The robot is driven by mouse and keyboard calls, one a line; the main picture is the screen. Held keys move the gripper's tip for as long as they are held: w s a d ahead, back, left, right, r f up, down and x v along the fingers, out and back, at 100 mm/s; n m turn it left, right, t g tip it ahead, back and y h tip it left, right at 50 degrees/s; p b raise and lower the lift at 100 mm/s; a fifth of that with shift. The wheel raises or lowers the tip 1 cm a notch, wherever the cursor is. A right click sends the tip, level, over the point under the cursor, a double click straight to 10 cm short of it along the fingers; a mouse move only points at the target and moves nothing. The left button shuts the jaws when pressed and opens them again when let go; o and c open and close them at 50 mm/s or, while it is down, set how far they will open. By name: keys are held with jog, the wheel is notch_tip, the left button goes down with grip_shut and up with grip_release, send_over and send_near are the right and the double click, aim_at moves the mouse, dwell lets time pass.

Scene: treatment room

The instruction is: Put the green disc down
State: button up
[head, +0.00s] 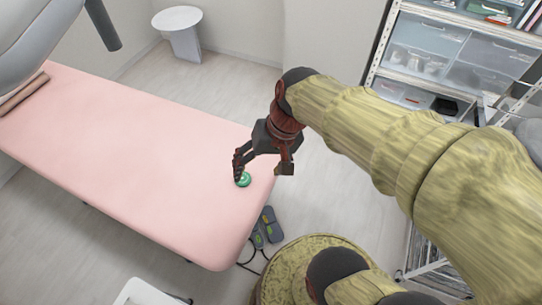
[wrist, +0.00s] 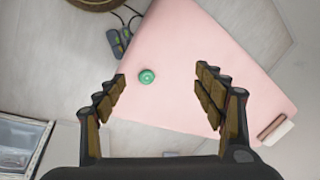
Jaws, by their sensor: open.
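The green disc (head: 243,179) lies on the pink treatment table (head: 130,140), near the table's right end in the head view. In the wrist view the green disc (wrist: 147,76) shows whole, with bare pink surface around it. My gripper (head: 262,168) is open, its fingers spread wide and empty. In the wrist view my gripper (wrist: 160,88) has the disc between the lines of its two fingers, nearer the left one. No finger visibly touches the disc in the wrist view. In the head view one finger overlaps the disc's edge.
A grey foot pedal (head: 268,226) with cables lies on the floor beside the table's end. Shelving with clear drawers (head: 420,50) stands at the right. A round white side table (head: 178,24) stands at the back. Most of the pink tabletop is clear.

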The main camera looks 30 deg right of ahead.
jog(key=s+d+r+n+t+h, duration=0.1)
jog(key=s+r+n+t+h, duration=0.1)
jog(key=r, duration=0.5)
jog(key=shift+s+d+r+n+t+h, duration=0.3)
jog(key=shift+s+n+t, duration=0.35)
jog(key=shift+n, duration=0.25)
jog(key=shift+w, duration=0.1)
